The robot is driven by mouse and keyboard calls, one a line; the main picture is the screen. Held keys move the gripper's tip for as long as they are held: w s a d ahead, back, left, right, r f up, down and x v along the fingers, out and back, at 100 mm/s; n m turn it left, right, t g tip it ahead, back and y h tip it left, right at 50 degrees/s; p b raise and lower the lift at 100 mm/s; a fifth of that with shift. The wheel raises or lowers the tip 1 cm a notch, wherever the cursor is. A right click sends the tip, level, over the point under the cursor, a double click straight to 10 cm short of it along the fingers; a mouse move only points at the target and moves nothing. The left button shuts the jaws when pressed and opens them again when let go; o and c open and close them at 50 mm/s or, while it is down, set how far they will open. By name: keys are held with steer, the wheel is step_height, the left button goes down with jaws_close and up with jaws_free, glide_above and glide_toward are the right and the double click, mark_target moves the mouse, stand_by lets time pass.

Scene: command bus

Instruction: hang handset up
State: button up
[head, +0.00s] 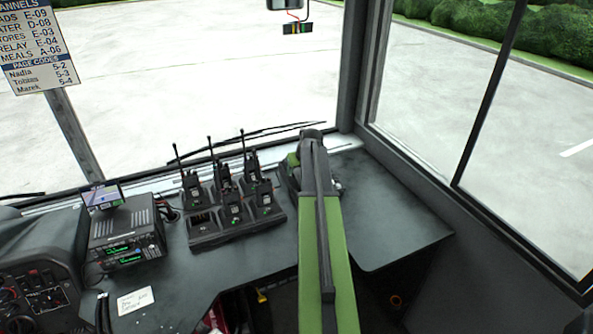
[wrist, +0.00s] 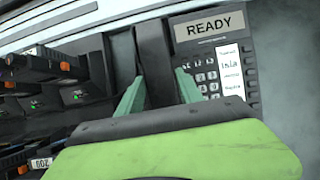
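The desk phone (wrist: 206,85) shows in the wrist view with a keypad, a label strip and a display reading READY. The dark handset (wrist: 156,48) is a long bar left of the keypad, beside a dark strip that looks like its cradle (wrist: 122,58). My gripper (wrist: 162,88) has its pale green fingers on either side of the handset, with no clear gap. Whether the handset rests on the cradle or is just above it cannot be told. In the head view my gripper (head: 311,140) is over the phone, which my arm mostly hides.
A charger rack (head: 235,230) with several handheld radios stands just left of the phone; its edge also shows in the wrist view. A radio console (head: 127,235) and a paper note (head: 135,300) are farther left. The dark counter (head: 390,215) right of my arm is clear up to the window.

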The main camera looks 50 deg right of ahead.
steer(key=o, duration=0.3)
steer(key=shift+o, duration=0.2)
steer(key=p+v, duration=1.5)
steer(key=v, duration=0.2)
steer(key=shift+s+a+r, duration=0.1)
